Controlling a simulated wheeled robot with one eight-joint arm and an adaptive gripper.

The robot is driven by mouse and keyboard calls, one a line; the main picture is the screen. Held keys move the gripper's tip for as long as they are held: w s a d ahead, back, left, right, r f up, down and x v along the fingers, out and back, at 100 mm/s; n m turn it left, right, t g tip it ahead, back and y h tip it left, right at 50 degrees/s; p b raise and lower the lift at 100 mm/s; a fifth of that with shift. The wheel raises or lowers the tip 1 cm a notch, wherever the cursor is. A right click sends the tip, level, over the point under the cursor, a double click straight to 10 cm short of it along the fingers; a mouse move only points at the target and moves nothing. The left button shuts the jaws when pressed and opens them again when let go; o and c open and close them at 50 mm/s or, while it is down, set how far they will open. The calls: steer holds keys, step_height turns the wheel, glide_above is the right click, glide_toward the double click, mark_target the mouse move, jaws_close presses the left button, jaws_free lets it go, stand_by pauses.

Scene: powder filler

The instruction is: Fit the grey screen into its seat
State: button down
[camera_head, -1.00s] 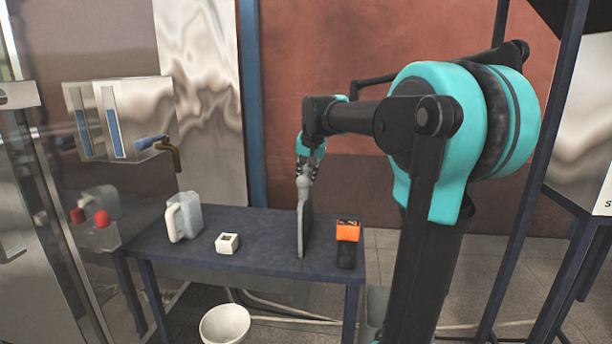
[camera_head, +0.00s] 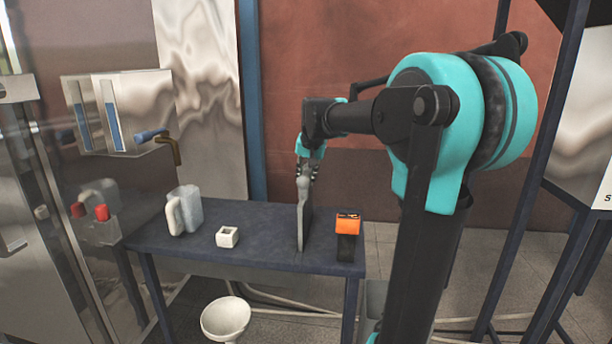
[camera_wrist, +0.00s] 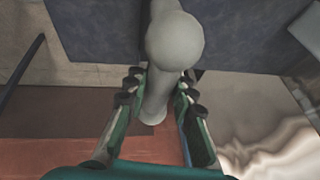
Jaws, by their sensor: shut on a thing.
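The grey screen (camera_head: 303,222) is a flat plate seen nearly edge-on in the head view, standing upright at the right part of the dark table (camera_head: 270,257). My gripper (camera_head: 307,174) is above it, shut on the pale grey handle at its top. In the wrist view, the fingers of my gripper (camera_wrist: 157,92) close on both sides of the round-ended handle of the grey screen (camera_wrist: 174,42). The lower edge meets the tabletop in the picture; I cannot tell whether it touches. I cannot make out the screen's seat in either view.
An orange and black device (camera_head: 347,226) stands close right of the screen. A small white square block (camera_head: 227,237) and a whitish jug (camera_head: 185,212) stand to the left. A white funnel-like bowl (camera_head: 226,319) is below the table. A glass-and-metal cabinet (camera_head: 45,225) fills the left.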

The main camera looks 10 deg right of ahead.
mark_target(306, 212)
steer(key=shift+f, duration=6.5)
steer(key=c, duration=1.2)
jaws_free()
steer(key=v, duration=1.2)
